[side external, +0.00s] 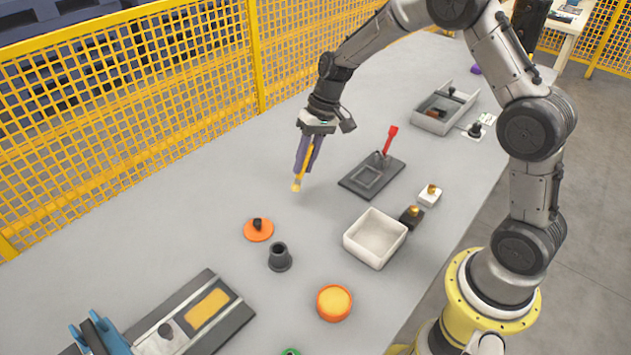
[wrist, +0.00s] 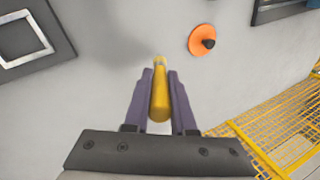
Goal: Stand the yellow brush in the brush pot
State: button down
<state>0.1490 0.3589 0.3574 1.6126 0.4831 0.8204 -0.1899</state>
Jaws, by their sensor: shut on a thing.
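The yellow brush (side external: 299,181) is held in my gripper (side external: 304,160), with its pale tip pointing down, above the table in the side view. In the wrist view the brush (wrist: 159,97) lies between the two purple fingers of my gripper (wrist: 160,90), which are shut on it. The dark grey brush pot (side external: 280,257) stands upright on the table, below and left of the gripper in the side view. Its round opening faces up and looks empty. The pot is not visible in the wrist view.
An orange disc with a black knob (side external: 258,229) lies beside the pot; it also shows in the wrist view (wrist: 202,41). An orange round tub (side external: 334,303), a white tray (side external: 375,238) and a dark frame plate (side external: 371,176) stand around. A yellow mesh fence (side external: 130,115) runs behind.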

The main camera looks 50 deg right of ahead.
jog(key=s+a+r+n, duration=0.1)
jog(key=s+a+r, duration=0.25)
jog(key=s, duration=0.35)
jog(key=s+a+r+n+g, duration=0.1)
jog(key=s+a+r, duration=0.1)
jog(key=s+r, duration=0.4)
jog(key=s+a+r+n, duration=0.1)
jog(key=s+a+r, duration=0.2)
jog(key=s, duration=0.5)
jog(key=w+a+f, duration=0.6)
jog(key=w+f, duration=0.6)
jog(key=shift+w+f, duration=0.3)
jog(key=shift+w, duration=0.05)
jog(key=shift+f, duration=0.4)
